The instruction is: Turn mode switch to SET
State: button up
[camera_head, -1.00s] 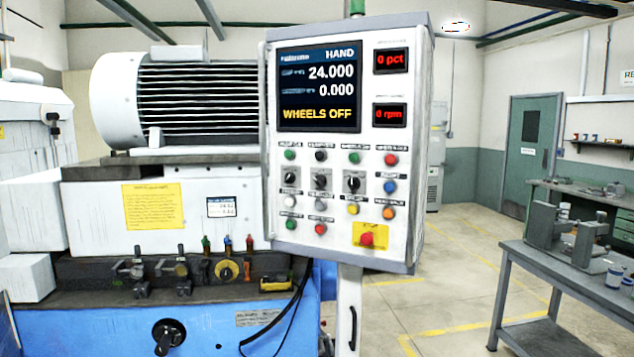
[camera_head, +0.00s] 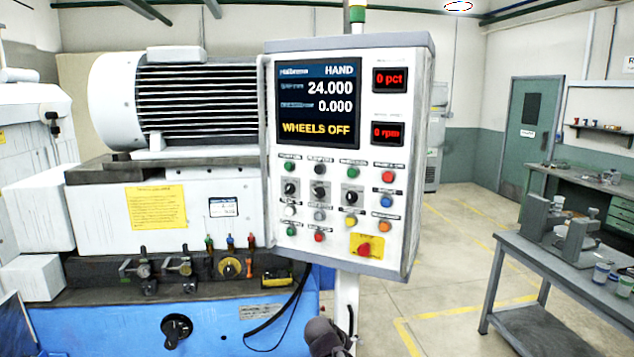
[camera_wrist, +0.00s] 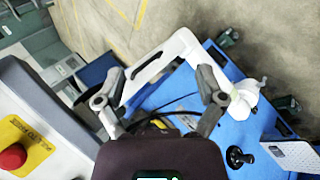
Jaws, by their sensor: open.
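The control panel (camera_head: 408,180) stands upright in the head view, its display (camera_head: 318,103) reading HAND, 24.000, 0.000 and WHEELS OFF. Below the display are three black rotary switches: left (camera_head: 291,189), middle (camera_head: 319,193) and right (camera_head: 351,197). Their labels are too small to read, so I cannot tell which is the mode switch. My gripper (camera_wrist: 163,76) is open and empty in the wrist view, beside and apart from the panel's lower end. A dark part of my arm shows below the panel in the head view. The switches are out of the wrist view.
A red emergency button on a yellow plate (camera_head: 365,248) sits low on the panel; it also shows in the wrist view (camera_wrist: 12,156). The blue grinder (camera_head: 120,330) with its motor stands left. A grey workbench (camera_head: 540,262) stands right. Floor between is clear.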

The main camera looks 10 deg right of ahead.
jog(key=w+a+r+n+t+h+p, duration=0.2)
jog(key=w+r+n+t+p, duration=0.3)
jog(key=r, duration=0.6)
jog(key=w+a+r+n+t+h+p, duration=0.1)
jog(key=w+a+r+n+p, duration=0.1)
jog(key=w+r+p, duration=0.65)
jog(key=n+t+p, duration=0.5)
jog(key=n+p, duration=0.1)
jog(key=n, duration=0.2)
send_near(318, 193)
jog(key=v, duration=0.4)
jog(key=shift+w, duration=0.2)
jog(key=shift+w, duration=0.1)
jog(key=x, duration=1.3)
jog(key=shift+w+d, duration=0.2)
jog(key=shift+d, duration=0.1)
jog(key=shift+c, duration=0.2)
jog(key=c, duration=1.1)
